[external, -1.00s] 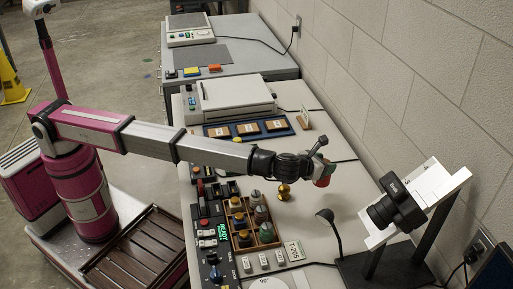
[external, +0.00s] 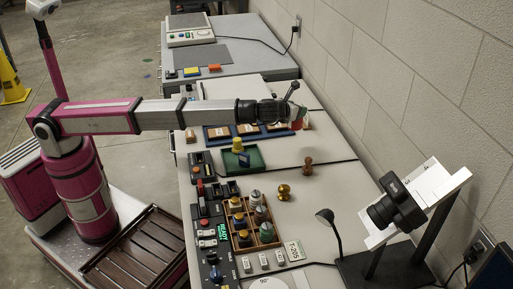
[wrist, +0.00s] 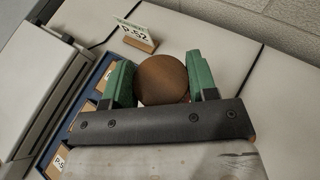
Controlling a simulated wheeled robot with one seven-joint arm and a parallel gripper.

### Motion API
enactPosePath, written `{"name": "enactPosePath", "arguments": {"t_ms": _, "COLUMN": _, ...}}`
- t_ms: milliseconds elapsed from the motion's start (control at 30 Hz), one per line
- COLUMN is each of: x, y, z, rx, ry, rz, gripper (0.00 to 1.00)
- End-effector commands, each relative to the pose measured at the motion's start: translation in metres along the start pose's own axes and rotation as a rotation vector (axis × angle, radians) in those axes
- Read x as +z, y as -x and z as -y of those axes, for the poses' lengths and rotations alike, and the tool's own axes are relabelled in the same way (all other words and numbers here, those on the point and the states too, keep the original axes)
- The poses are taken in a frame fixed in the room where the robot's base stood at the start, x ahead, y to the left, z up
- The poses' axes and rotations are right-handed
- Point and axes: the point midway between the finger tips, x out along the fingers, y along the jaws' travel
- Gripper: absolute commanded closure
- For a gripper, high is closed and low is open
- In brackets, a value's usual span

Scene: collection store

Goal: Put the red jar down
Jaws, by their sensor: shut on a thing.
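My gripper (external: 294,112) is shut on the red jar (external: 297,124) near the wall side of the bench. In the wrist view the jar's round brown top (wrist: 162,79) sits between the green fingers of my gripper (wrist: 162,84). The jar's red side shows only as a small patch below the fingers in the external view. I cannot tell whether its base touches the bench top.
A blue tray of wooden tiles (external: 217,141) lies left of the jar, beside a P-52 label block (wrist: 135,36). A green tray (external: 256,158), a wooden stamp-like piece (external: 308,166) and a brass weight (external: 283,191) stand nearer.

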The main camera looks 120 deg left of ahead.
Motion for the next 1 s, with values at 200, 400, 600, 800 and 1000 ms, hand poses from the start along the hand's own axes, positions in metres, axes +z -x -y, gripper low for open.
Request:
{"name": "enactPosePath", "arguments": {"t_ms": 200, "x": 0.014, "y": -0.034, "z": -0.088, "rx": 0.097, "ry": 0.041, "rz": 0.001, "gripper": 0.74}}
{"name": "enactPosePath", "arguments": {"t_ms": 400, "x": 0.021, "y": -0.049, "z": -0.132, "rx": 0.148, "ry": 0.062, "rz": 0.000, "gripper": 0.74}}
{"name": "enactPosePath", "arguments": {"t_ms": 600, "x": 0.015, "y": -0.054, "z": -0.129, "rx": 0.160, "ry": 0.065, "rz": -0.001, "gripper": 0.74}}
{"name": "enactPosePath", "arguments": {"t_ms": 800, "x": -0.008, "y": -0.056, "z": -0.091, "rx": 0.160, "ry": 0.064, "rz": -0.001, "gripper": 0.74}}
{"name": "enactPosePath", "arguments": {"t_ms": 1000, "x": -0.033, "y": -0.058, "z": -0.053, "rx": 0.160, "ry": 0.064, "rz": 0.000, "gripper": 0.74}}
